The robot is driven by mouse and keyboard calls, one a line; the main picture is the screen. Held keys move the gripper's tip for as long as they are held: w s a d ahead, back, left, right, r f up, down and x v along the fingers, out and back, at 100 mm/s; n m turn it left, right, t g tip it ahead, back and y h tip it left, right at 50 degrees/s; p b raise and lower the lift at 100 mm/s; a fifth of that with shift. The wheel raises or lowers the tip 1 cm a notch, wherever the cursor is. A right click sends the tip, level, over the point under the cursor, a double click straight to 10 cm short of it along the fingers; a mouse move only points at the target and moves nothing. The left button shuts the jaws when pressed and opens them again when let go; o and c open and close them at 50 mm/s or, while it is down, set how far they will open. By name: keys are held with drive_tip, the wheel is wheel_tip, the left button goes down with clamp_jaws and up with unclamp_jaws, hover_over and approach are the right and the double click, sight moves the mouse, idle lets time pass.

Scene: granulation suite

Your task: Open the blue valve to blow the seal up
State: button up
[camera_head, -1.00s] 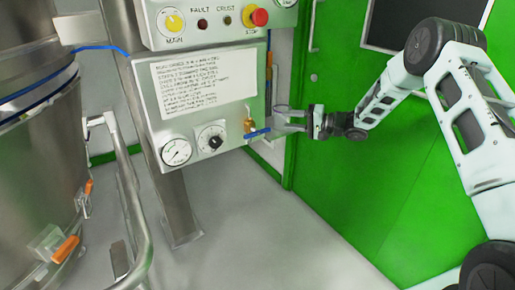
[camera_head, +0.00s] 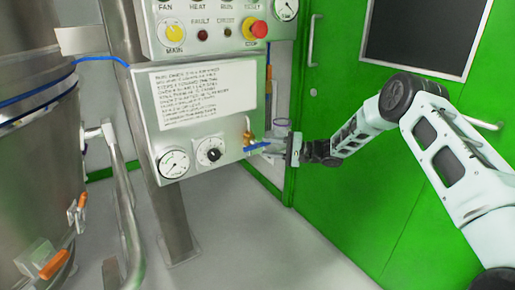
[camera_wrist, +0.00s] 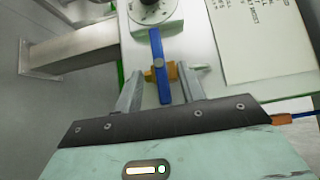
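The blue valve is a blue lever handle (camera_head: 256,147) on a brass body (camera_head: 248,136) at the lower right edge of the steel control panel (camera_head: 232,150). In the wrist view the blue handle (camera_wrist: 157,50) runs from near a dial down between my fingers, with the brass body (camera_wrist: 174,72) beside it. My gripper (camera_head: 276,145) is at the handle's right end. In the wrist view my gripper (camera_wrist: 164,84) is open, its fingers on either side of the handle, with gaps visible. The fingers hide part of the valve in the head view.
A pressure gauge (camera_head: 174,164) and a black knob (camera_head: 210,151) sit left of the valve. A printed notice (camera_head: 207,93) is above. A steel vessel (camera_head: 40,150) and pipe rail (camera_head: 125,200) stand left. A green door (camera_head: 350,200) is behind my arm.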

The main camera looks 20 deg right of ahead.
sight(260, 146)
drive_tip(key=shift+x, duration=2.25)
clamp_jaws()
